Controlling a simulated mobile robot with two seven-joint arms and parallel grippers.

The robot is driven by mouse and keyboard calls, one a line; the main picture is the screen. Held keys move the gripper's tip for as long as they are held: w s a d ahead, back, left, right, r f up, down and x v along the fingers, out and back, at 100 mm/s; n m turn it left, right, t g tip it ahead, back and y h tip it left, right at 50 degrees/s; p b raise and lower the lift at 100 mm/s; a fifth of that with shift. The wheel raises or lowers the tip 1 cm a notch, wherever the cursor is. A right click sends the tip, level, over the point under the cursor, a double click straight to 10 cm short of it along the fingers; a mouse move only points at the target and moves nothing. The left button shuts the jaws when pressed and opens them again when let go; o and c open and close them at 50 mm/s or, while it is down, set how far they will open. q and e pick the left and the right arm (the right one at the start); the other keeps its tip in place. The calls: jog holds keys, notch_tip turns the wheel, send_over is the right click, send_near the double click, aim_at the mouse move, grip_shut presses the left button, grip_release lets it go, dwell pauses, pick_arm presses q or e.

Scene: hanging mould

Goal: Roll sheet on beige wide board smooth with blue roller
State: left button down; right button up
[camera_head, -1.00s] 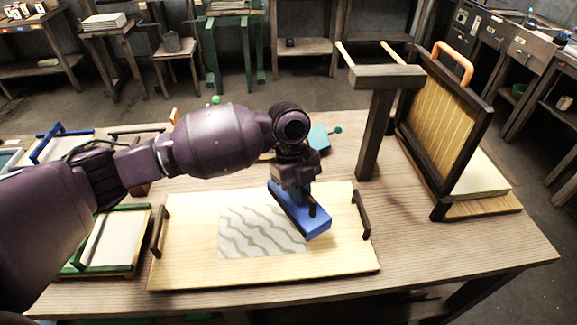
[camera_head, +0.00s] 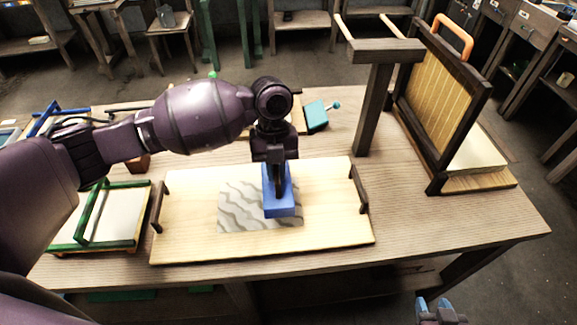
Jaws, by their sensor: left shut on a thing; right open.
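The beige wide board (camera_head: 190,245) lies on the table with a dark handle at each end. A grey-and-white wavy-striped sheet (camera_head: 240,207) lies flat on its middle. My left gripper (camera_head: 277,172) is shut on the blue roller (camera_head: 281,205), pointing down over the sheet's right part. The roller covers part of the sheet; whether it presses on it I cannot tell. My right gripper (camera_head: 435,307) shows at the bottom edge, open and empty, in front of the table and away from the board.
A dark wooden stand (camera_head: 375,110) and a hinged frame with an orange handle (camera_head: 443,105) stand at the right. A green-framed board (camera_head: 112,218) lies left. A teal tool (camera_head: 317,115) lies behind. The table's front right is clear.

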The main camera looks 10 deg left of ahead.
pick_arm(q)
jog(key=s+a+f, duration=0.1)
jog(key=a, duration=0.3)
jog(key=s+a+f, duration=0.1)
jog(key=a, duration=0.3)
jog(key=s+a+f, duration=0.1)
jog(key=a, duration=0.3)
jog(key=shift+s+a+f+b, duration=0.1)
jog(key=shift+s+b, duration=0.1)
jog(key=shift+b, duration=0.2)
jog(key=shift+f, duration=0.65)
pick_arm(e)
jog(key=shift+s+d+f, duration=0.1)
jog(key=shift+s+f, duration=0.3)
jog(key=shift+f, duration=0.25)
jog(key=shift+s+d+f, duration=0.1)
jog(key=shift+s+f, duration=0.25)
jog(key=shift+f, duration=0.25)
jog(key=shift+w+a+r, duration=0.1)
jog(key=shift+w+a+r, duration=0.1)
jog(key=shift+w+r, duration=0.2)
jog(key=shift+w, duration=0.2)
pick_arm(q)
jog(key=shift+f+b, duration=0.2)
jog(key=shift+b, duration=0.1)
pick_arm(e)
jog(key=shift+s+f, duration=0.15)
